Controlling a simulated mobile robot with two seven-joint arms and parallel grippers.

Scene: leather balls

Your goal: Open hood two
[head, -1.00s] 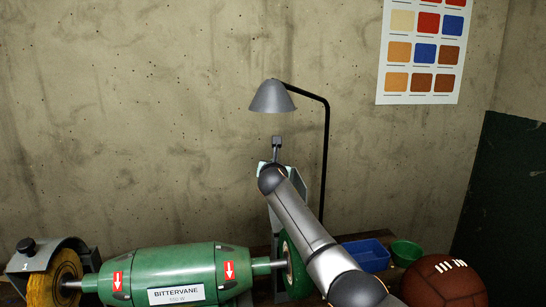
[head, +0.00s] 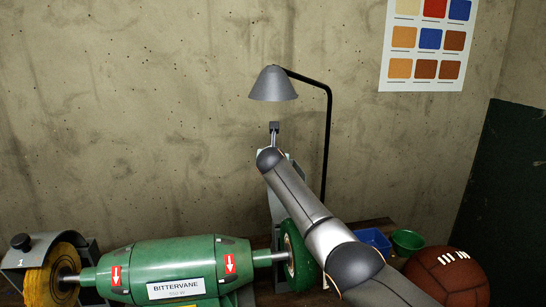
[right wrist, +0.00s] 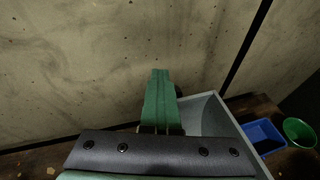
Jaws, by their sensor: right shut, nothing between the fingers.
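The green machine (head: 165,270) labelled BITTERVANE carries a green wheel (head: 296,258) at its right end. Behind that wheel a grey hood (head: 279,212) stands swung up, with a dark knob (head: 274,128) at its top. In the head view my right arm crosses in front of the hood and hides part of it and my gripper. In the right wrist view my right gripper (right wrist: 160,76) has its green fingers together, with nothing between them. They lie beside or against the grey hood (right wrist: 212,118); contact cannot be told. My left gripper is not in view.
A hood marked 1 (head: 22,256) covers a yellow wheel (head: 50,280) at the left. A lamp (head: 273,84) hangs above the raised hood on a black post. A blue bin (head: 376,240), a green bowl (head: 407,241) and a brown ball (head: 450,278) are at the right. A wall stands close behind.

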